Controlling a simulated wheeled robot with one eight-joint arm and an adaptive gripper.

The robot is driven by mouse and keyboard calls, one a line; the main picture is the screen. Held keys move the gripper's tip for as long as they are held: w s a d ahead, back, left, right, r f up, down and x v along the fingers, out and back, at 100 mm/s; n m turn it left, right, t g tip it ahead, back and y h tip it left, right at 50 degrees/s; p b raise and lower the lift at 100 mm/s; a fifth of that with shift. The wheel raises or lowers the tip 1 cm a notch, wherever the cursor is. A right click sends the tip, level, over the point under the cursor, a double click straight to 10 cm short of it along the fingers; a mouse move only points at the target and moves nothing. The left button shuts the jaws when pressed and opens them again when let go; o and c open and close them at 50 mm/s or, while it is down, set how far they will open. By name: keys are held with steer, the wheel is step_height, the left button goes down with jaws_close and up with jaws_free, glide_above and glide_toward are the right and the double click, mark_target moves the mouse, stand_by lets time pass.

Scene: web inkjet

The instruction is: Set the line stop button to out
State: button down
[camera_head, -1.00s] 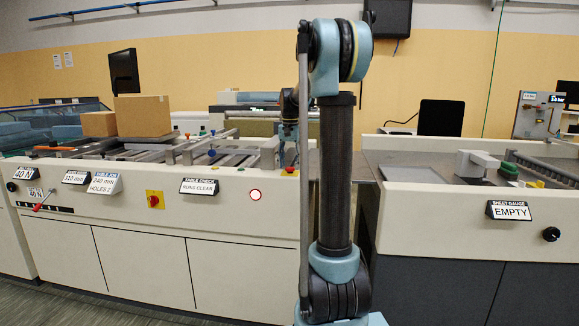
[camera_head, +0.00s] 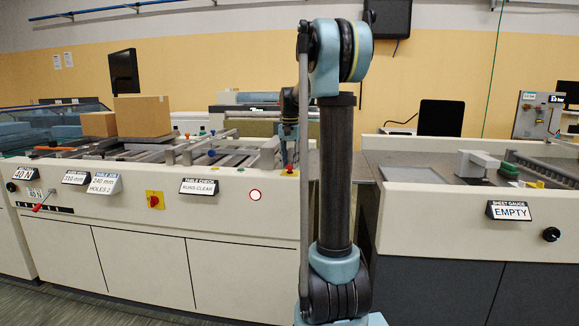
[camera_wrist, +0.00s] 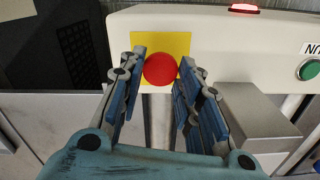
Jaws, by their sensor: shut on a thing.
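The line stop button (camera_wrist: 160,69) is a round red mushroom head on a yellow square plate (camera_wrist: 118,42), set in a cream panel. In the wrist view my gripper (camera_wrist: 161,60) has one blue-padded finger on each side of the red head and is shut on it. The fingers hide part of the plate. In the head view my gripper (camera_head: 287,152) points down over the right end of the left machine, partly behind my arm. A small red and yellow spot (camera_head: 291,172) shows just below it. How far out the button stands cannot be told.
A green button (camera_wrist: 309,69) with a partly cut-off label sits right of the red one. A grey block (camera_wrist: 255,113) stands close to the right finger. A red lit lamp (camera_wrist: 244,8) is beyond. The left machine (camera_head: 150,245) carries cardboard boxes (camera_head: 143,115).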

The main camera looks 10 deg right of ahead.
mark_target(290, 165)
steer(key=shift+w+r, duration=0.1)
steer(key=c, duration=1.2)
jaws_free()
steer(key=shift+o, duration=0.2)
step_height(290, 165, up, 12)
steer(key=s+f+n, duration=0.1)
steer(key=s+f, duration=0.3)
steer(key=s, duration=0.3)
steer(key=s+f+n+t, duration=0.1)
steer(key=s+f, duration=0.2)
steer(key=s, duration=0.5)
steer(key=s+f+n, duration=0.1)
steer(key=s+f, duration=0.3)
steer(key=s, duration=0.3)
steer(key=s+f+n+t, duration=0.1)
steer(key=s+f+n, duration=0.2)
steer(key=s+f, duration=1.5)
step_height(290, 165, down, 2)
steer(key=shift+s+f, duration=0.25)
